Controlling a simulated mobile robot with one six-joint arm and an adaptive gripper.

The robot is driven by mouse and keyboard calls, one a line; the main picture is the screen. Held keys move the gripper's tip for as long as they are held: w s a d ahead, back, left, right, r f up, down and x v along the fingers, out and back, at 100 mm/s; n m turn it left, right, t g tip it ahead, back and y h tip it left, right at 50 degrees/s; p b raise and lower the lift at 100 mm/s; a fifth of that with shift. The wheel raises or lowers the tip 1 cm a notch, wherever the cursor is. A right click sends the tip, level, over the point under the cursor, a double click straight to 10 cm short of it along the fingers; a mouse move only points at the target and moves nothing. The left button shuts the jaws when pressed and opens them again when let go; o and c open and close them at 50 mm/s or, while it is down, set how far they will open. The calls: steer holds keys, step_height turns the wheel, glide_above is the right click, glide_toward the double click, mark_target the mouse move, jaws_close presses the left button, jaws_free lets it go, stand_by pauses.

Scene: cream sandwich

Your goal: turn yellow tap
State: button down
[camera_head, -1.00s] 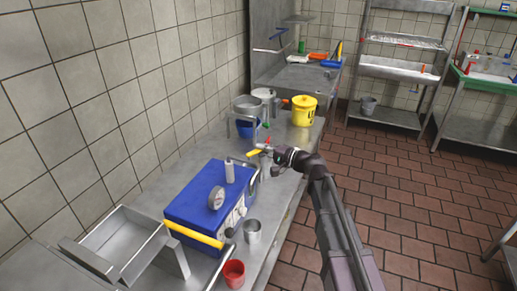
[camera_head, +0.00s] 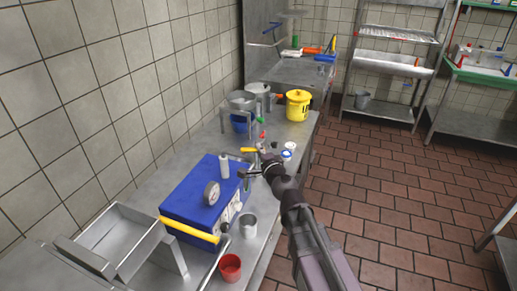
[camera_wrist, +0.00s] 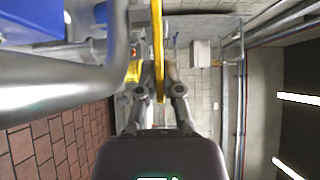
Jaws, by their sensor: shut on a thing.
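The yellow tap lever (camera_head: 248,150) shows in the head view as a short yellow piece just left of my gripper (camera_head: 264,158), above the steel counter. In the wrist view the yellow tap lever (camera_wrist: 158,45) is a long thin bar running down between the two fingers of my gripper (camera_wrist: 164,88). The fingers are closed on it. A thick grey bent pipe (camera_wrist: 70,85) passes close on the left in the wrist view. My gripper hides part of the tap's body in the head view.
A blue machine (camera_head: 192,192) with a gauge and yellow handle (camera_head: 190,229) stands nearer. A metal cup (camera_head: 247,225) and red cup (camera_head: 230,267) are beside it. A yellow bucket (camera_head: 298,106) and pots (camera_head: 241,101) stand behind. The tiled floor (camera_head: 400,200) at right is open.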

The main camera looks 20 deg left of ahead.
steer(key=shift+s+m+t+h, duration=0.25)
steer(key=shift+m+t+h, duration=0.25)
steer(key=shift+h, duration=0.25)
steer(key=shift+s+m+t+h, duration=0.2)
steer(key=shift+m+t+h, duration=0.2)
steer(key=shift+m+h, duration=0.3)
steer(key=shift+h, duration=0.35)
steer(key=c, duration=0.8)
jaws_free()
steer(key=shift+d, duration=0.1)
steer(key=shift+s, duration=0.1)
steer(key=shift+n+y, duration=0.3)
steer(key=shift+y, duration=0.3)
